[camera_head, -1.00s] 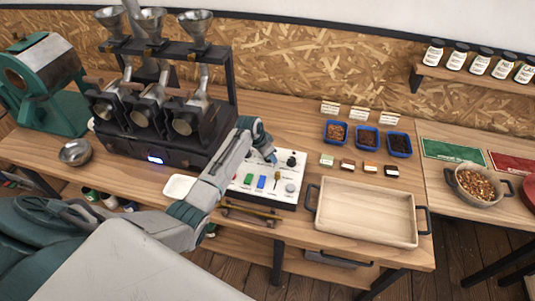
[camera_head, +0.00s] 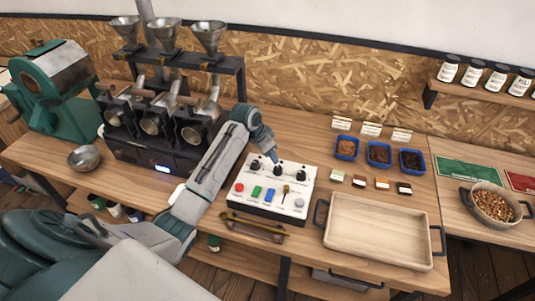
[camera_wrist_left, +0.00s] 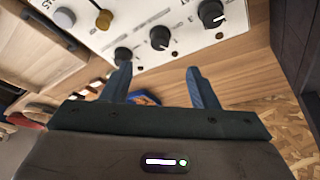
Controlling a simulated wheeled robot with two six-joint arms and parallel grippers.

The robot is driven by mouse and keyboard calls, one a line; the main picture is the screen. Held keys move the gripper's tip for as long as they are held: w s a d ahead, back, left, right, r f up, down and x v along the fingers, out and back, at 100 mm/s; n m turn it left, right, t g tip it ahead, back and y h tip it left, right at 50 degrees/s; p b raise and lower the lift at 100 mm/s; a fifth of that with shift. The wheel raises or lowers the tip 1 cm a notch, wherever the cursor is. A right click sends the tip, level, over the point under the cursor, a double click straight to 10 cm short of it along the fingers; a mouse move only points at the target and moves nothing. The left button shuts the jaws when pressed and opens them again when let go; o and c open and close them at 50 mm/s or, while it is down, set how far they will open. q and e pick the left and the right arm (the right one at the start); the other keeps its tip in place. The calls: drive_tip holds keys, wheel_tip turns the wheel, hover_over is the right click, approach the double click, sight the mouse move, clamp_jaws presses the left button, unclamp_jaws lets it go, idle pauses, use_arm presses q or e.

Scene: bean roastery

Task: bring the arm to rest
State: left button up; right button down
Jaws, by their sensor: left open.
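My left arm reaches in from the left across the table in the head view. Its gripper (camera_head: 274,160) is at the back edge of the white control panel (camera_head: 262,208), near the black knobs. In the left wrist view the two blue-grey fingers of my left gripper (camera_wrist_left: 157,85) stand apart with nothing between them. The control panel (camera_wrist_left: 135,22) with its black knobs lies beyond the fingertips there. I cannot tell from these views whether a finger touches a knob. My right gripper is not in view.
The black roaster with several funnels (camera_head: 165,125) stands left of the arm. A wooden tray (camera_head: 378,232) lies right of the panel, with blue bins (camera_head: 379,155) behind it. A metal bowl (camera_head: 84,158) sits left, and a pot of beans (camera_head: 493,204) far right.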

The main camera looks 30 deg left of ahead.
use_arm(q)
drive_tip(key=shift+r, duration=0.1)
idle(0.4)
